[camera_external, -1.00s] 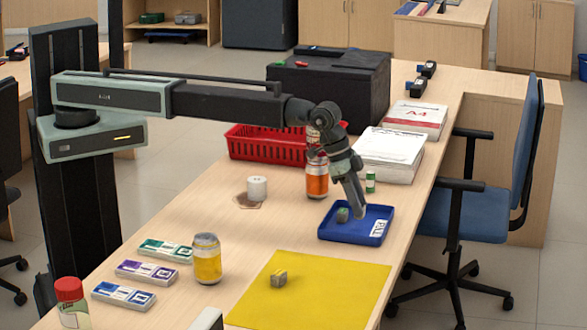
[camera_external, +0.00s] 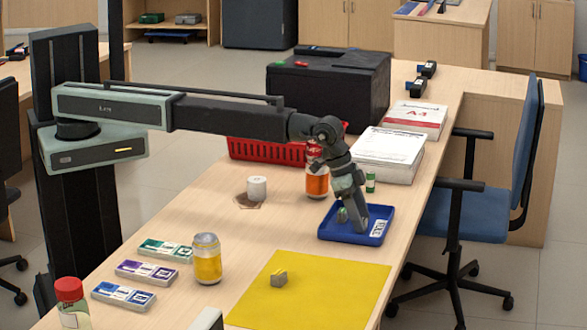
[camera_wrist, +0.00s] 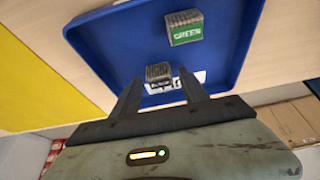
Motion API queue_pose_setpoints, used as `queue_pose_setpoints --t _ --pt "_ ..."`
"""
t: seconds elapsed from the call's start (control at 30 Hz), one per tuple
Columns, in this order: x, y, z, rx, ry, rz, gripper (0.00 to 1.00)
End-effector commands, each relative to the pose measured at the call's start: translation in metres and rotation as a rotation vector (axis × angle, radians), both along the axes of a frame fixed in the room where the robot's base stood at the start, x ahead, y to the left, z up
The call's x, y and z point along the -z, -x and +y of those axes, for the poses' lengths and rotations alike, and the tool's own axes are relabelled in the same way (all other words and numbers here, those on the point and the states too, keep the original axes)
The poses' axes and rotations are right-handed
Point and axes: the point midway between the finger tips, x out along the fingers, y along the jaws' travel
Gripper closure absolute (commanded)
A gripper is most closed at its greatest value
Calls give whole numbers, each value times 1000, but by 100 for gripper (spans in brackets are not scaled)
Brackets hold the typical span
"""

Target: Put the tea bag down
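My gripper (camera_external: 355,229) is low over the blue tray (camera_external: 328,236). In the wrist view my gripper (camera_wrist: 160,82) has its two fingers apart, with a small dark striped tea bag (camera_wrist: 158,73) between their tips. Gaps show on both sides of this tea bag, and it appears to rest on the tray floor (camera_wrist: 130,45) by a white label. It is hidden in the external view. A green-labelled tea bag (camera_wrist: 184,27) lies in the tray, clear of the fingers; it also shows in the external view (camera_external: 343,215). Another small grey tea bag (camera_external: 279,279) sits on the yellow mat (camera_external: 320,295).
An orange-labelled jar (camera_external: 317,186) and a small green cylinder (camera_external: 370,182) stand behind the tray. A red basket (camera_external: 265,149) and paper stacks (camera_external: 389,155) are farther back. A yellow can (camera_external: 207,259) and flat cases (camera_external: 147,272) are at front left.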

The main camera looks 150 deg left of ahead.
Motion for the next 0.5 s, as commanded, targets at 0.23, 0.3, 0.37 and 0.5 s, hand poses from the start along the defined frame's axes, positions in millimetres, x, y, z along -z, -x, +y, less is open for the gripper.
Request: queue_pose_setpoints --t 0.23,0.3,0.37,0.5 --pt "-12 2 -2 0 0 0 48" --pt "-22 4 -4 0 0 0 48" --pt "-32 7 -7 0 0 0 48" --pt "-63 16 -15 0 0 0 48"
